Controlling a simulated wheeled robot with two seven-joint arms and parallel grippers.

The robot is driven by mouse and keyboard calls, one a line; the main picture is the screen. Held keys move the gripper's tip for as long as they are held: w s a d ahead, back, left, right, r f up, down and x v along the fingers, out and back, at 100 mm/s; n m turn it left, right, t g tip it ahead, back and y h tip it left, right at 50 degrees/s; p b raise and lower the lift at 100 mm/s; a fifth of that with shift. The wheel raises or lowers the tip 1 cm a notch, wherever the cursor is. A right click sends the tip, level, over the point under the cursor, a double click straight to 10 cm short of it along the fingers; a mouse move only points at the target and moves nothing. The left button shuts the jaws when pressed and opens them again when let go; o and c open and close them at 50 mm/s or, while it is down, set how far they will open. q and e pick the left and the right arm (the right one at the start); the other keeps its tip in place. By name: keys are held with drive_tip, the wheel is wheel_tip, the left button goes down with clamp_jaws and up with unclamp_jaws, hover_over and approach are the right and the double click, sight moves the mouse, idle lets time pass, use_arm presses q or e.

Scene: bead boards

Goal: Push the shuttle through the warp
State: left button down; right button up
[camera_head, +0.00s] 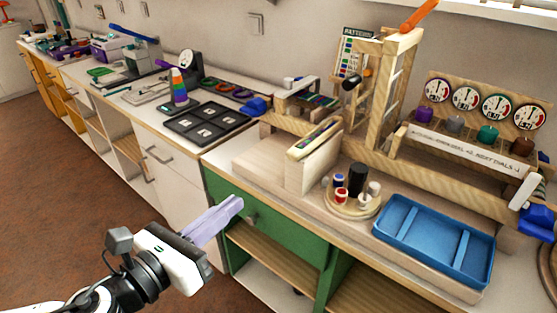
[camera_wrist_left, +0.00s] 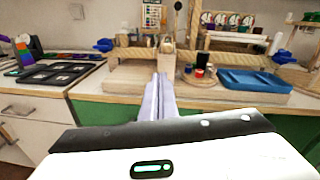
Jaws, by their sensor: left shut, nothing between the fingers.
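My left gripper (camera_head: 236,202) is shut and empty, its pale lilac fingers together in front of the green cabinet, below and left of the wooden loom. In the left wrist view the fingers (camera_wrist_left: 160,82) point toward the wooden stand and loom, apart from them. The wooden loom frame (camera_head: 382,95) stands on the bench, with coloured strips (camera_head: 318,100) at its left part. A pale wooden block-like stand (camera_head: 314,158) with a narrow slotted top is in front of it. I cannot clearly make out the shuttle or the warp threads. My right gripper is in neither view.
A blue tray (camera_head: 432,240) lies near the bench's front edge. A round wooden holder (camera_head: 352,204) with small coloured spools stands left of it. Blue clamps (camera_head: 537,220) sit at the loom's ends.

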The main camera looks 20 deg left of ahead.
use_arm(q)
wheel_tip(320, 180, up, 2)
drive_tip(key=m, duration=0.3)
drive_tip(key=p, duration=0.3)
approach(289, 154)
drive_tip(key=shift+h, duration=0.4)
drive_tip(key=x, duration=0.5)
drive_tip(key=shift+w+a, duration=0.1)
drive_tip(key=shift+a, duration=0.05)
drive_tip(key=shift+w+d+f, duration=0.15)
drive_tip(key=shift+w+d, duration=0.1)
drive_tip(key=shift+w, duration=0.4)
